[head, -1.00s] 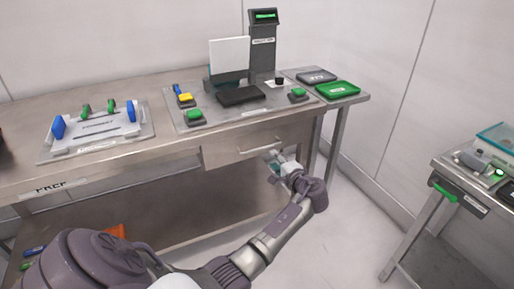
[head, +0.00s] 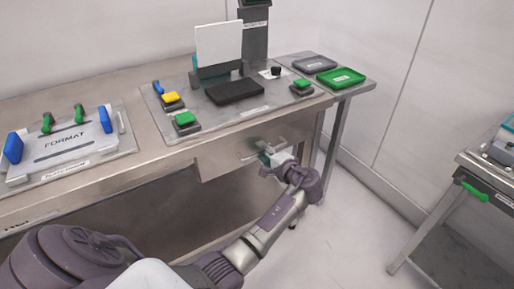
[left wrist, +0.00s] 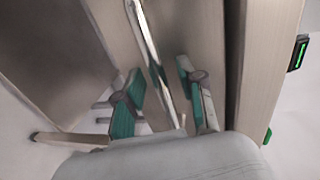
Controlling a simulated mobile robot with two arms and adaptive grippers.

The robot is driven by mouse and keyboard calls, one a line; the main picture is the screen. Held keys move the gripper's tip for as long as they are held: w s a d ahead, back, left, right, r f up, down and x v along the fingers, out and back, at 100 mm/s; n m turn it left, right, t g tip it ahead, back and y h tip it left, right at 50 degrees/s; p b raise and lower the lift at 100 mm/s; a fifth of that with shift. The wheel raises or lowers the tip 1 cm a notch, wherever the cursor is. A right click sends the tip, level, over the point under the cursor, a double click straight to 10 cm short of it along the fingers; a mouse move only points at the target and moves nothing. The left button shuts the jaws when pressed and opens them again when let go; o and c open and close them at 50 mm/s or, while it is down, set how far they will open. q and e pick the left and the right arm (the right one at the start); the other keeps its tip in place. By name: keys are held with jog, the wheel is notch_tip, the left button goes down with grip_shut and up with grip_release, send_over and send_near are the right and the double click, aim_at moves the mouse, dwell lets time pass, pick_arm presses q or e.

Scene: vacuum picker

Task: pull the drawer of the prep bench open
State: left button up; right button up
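The prep bench (head: 146,133) is a grey-brown metal table. Its drawer (head: 222,160) sits under the right part of the top, and its front looks closed under the bench edge. The bar handle (head: 249,157) is partly hidden by my left gripper (head: 268,158) in the head view. In the left wrist view the shiny handle (left wrist: 150,45) runs between the two teal-padded fingers of the left gripper (left wrist: 158,92). The fingers are apart, one on each side of the bar, with gaps visible. My right gripper is not in view.
On the bench are a format plate (head: 66,143), a panel with a green button (head: 184,119), a black pad (head: 235,91), a grey tray (head: 314,63) and a green tray (head: 341,77). Another table (head: 489,172) stands at right. The floor between is clear.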

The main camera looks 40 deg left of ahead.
pick_arm(q)
jog(key=shift+w+a, duration=0.1)
grip_shut()
dwell(0.5)
